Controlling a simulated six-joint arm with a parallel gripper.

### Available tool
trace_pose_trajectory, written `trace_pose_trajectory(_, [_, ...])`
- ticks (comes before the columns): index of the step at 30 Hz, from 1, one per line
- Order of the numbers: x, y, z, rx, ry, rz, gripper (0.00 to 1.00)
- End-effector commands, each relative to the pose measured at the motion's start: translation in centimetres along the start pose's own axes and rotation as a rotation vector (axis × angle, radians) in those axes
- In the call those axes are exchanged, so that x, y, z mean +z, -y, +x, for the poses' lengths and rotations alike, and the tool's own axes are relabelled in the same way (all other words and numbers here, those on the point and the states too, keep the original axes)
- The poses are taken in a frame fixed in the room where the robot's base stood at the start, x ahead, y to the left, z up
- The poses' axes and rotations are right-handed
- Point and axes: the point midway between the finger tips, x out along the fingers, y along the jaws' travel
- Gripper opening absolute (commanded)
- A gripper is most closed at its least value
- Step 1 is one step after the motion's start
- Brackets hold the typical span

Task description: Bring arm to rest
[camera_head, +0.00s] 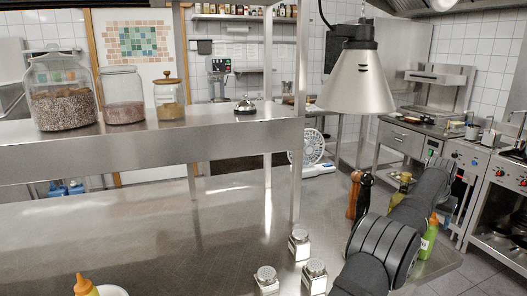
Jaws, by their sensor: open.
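My dark arm (385,248) rises from the bottom edge at the right of the head view and reaches up and away to the right. Its far visible part (432,188) lies in front of the stoves. I cannot make out my gripper or its fingertips in this view. No held object shows.
A steel counter (150,235) fills the front, with several shakers (299,244) left of my arm. Pepper mills (364,194) and bottles (429,238) stand close to the arm. A heat lamp (357,80) hangs above. A steel shelf (200,135) holds glass jars (62,92).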

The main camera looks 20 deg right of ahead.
Motion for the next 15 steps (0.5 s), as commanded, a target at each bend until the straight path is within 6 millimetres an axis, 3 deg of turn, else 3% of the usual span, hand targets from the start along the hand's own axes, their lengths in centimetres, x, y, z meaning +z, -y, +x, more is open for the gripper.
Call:
trace_pose_trajectory(3, [0.1, 0.0, 2.4, 0.000, 0.002, 0.000, 0.66])
trace_pose_trajectory(9, [-1.0, 0.0, -0.3, 0.000, -0.003, 0.000, 0.66])
trace_pose_trajectory(15, [-1.3, 0.0, -1.2, 0.000, 0.000, 0.000, 0.66])
